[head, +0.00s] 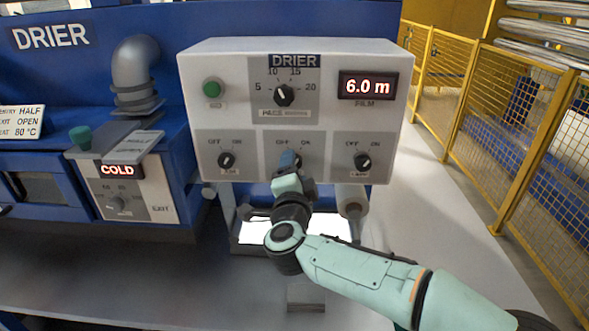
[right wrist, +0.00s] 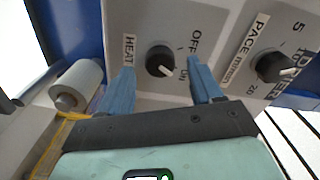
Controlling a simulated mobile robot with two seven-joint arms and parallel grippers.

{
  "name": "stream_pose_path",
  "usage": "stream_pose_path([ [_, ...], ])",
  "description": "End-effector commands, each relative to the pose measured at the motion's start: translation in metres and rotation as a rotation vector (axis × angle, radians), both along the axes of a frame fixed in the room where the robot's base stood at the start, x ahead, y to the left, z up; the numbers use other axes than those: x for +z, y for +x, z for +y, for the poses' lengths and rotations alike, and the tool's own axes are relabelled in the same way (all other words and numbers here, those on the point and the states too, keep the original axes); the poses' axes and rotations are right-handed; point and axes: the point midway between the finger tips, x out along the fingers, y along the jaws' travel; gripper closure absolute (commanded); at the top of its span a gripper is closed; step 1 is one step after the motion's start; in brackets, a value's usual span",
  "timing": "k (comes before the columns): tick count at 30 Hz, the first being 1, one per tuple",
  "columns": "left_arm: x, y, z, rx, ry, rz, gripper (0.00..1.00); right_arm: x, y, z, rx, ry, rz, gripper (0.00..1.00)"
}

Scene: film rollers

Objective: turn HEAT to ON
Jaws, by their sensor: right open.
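The HEAT knob (right wrist: 160,61) is a black dial on the grey drier panel, with its HEAT label (right wrist: 128,50) beside it in the right wrist view. Its white pointer is turned to the ON side, away from OFF. My right gripper (right wrist: 160,78) is open, with one blue finger on each side of the knob and gaps between. In the head view my right gripper (head: 289,162) is in front of the middle lower dial and hides most of it. My left gripper is not in view.
The panel (head: 226,60) also has a green button (head: 211,88), a PACE dial (head: 284,95), a 6.0 m display (head: 368,86), and left (head: 226,160) and right (head: 362,162) lower dials. A COLD display (head: 119,170) is left. Rollers (head: 352,201) sit below; yellow fencing (head: 480,110) is right.

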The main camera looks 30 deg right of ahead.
Motion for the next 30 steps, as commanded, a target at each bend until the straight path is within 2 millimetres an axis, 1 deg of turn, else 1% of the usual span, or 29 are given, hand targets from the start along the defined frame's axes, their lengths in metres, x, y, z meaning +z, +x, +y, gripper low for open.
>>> stream_pose_path([
  [9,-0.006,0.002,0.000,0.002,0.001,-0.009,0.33,0.001,-0.061,0.037,0.004,-0.002,-0.003,0.35],
  [15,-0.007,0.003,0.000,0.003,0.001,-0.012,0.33,0.000,-0.090,0.055,0.002,0.001,-0.002,0.35],
  [21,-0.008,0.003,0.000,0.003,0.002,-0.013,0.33,0.000,-0.101,0.062,0.000,0.000,-0.001,0.35],
  [30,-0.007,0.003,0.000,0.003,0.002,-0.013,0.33,0.000,-0.102,0.062,0.000,0.000,-0.001,0.35],
])
